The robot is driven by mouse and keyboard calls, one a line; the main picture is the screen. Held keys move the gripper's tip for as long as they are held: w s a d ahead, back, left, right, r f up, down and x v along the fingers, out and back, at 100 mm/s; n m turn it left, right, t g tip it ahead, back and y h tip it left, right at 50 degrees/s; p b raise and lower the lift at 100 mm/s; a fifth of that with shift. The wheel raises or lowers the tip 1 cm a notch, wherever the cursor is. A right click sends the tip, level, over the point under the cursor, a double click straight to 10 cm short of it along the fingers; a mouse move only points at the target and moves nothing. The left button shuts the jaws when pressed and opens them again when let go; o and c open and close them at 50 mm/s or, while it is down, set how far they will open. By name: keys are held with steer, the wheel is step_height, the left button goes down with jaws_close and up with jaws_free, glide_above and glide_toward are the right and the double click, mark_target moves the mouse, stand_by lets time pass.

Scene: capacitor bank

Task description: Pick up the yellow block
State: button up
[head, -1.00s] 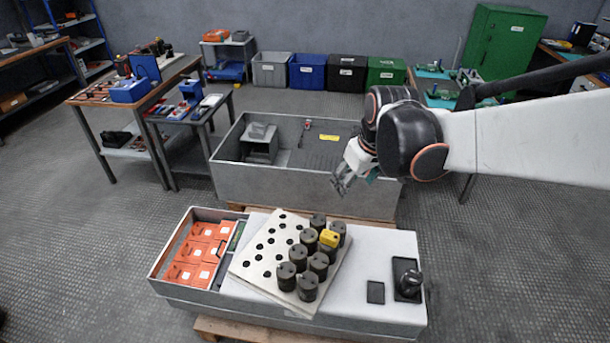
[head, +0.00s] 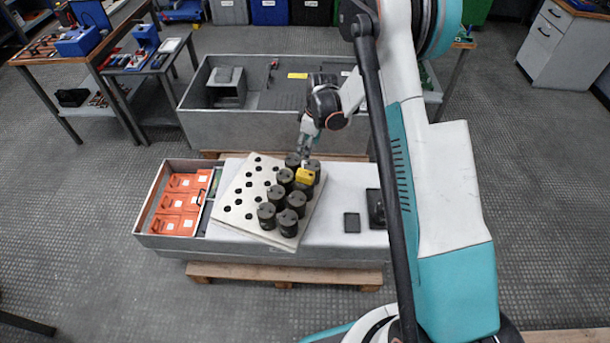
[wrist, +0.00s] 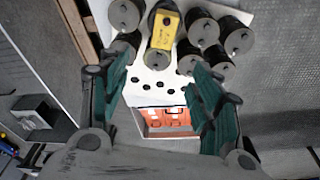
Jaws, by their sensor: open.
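The yellow block (head: 305,176) sits on top of the black cylinders at the right side of the pale perforated board. In the wrist view the yellow block (wrist: 165,30) lies at the top centre, resting among the dark cylinders (wrist: 203,30). My gripper (head: 306,152) is just behind the block in the head view, close to the rear cylinders. In the wrist view my gripper's two green-padded fingers (wrist: 160,75) are spread wide, with nothing held between them. The block lies beyond the fingertips, between their lines.
Several black cylinders (head: 288,222) stand close around the block on the perforated board (head: 240,208). Orange boxes (head: 182,202) fill a bin at left. A grey open crate (head: 225,130) stands behind. A small dark tray (head: 352,222) lies at right on the white surface.

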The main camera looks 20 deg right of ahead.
mark_target(305, 173)
steer(key=f+b, duration=0.1)
steer(key=f, duration=0.2)
steer(key=f+b, duration=0.1)
steer(key=f, duration=0.3)
steer(key=w+a+f+b, duration=0.1)
steer(key=f, duration=0.3)
steer(key=f+b, duration=0.1)
steer(key=f, duration=0.2)
steer(key=f+b, duration=0.1)
steer(key=shift+s+d+f+b, duration=0.1)
steer(key=shift+s+f+b, duration=0.2)
steer(key=shift+f, duration=0.4)
steer(key=shift+r, duration=0.1)
steer(key=shift+c, duration=0.5)
steer(key=c, duration=1.2)
steer(key=shift+r, duration=0.1)
